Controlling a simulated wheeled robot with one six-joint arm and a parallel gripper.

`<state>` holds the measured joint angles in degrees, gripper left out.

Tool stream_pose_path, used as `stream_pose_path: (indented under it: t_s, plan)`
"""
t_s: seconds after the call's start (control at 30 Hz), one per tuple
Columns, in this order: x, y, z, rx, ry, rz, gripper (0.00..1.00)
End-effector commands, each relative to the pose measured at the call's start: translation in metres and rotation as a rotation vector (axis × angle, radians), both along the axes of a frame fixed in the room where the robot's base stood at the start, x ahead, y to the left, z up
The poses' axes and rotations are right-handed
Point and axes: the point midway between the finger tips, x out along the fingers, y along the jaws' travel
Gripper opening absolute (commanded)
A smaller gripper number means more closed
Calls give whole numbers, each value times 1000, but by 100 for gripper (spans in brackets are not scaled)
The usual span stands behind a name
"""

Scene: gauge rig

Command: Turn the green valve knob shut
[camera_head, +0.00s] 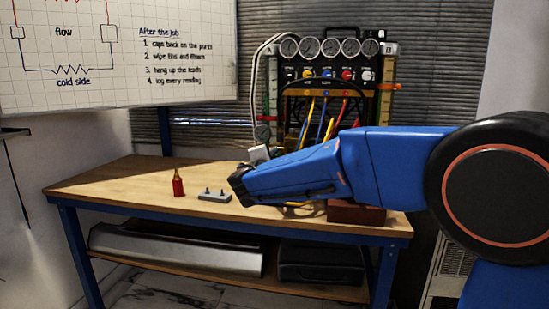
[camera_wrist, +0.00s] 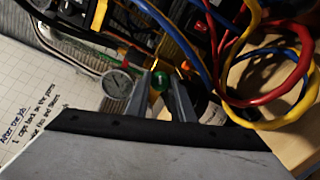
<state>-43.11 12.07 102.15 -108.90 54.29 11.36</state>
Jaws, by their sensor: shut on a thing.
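The green valve knob (camera_wrist: 160,80) shows in the wrist view between the two grey fingers of my gripper (camera_wrist: 161,88). The fingers are closed around it, one on each side. Its turned angle cannot be read from here. In the head view a small green round shape (camera_head: 263,132), seemingly the same knob, is at the lower left of the gauge rig (camera_head: 328,80). My blue arm reaches in from the right there, and the fingertips are too small to make out clearly.
A round gauge (camera_wrist: 117,83) is left of the fingers in the wrist view. Looped red, yellow and blue hoses (camera_wrist: 262,75) hang close on the right. On the workbench (camera_head: 120,178) stand a red bottle (camera_head: 178,186) and a small grey block (camera_head: 214,197); its left end is clear.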

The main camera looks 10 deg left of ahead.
Motion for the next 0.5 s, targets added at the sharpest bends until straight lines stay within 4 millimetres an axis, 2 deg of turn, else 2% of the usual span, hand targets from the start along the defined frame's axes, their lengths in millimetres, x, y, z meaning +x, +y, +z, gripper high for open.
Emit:
stream_pose_path:
  t_s: [0.2,0.5]
  plan:
    - [0,0,-1,192,-22,-1,0]
    - [0,0,-2,390,-47,-1,0]
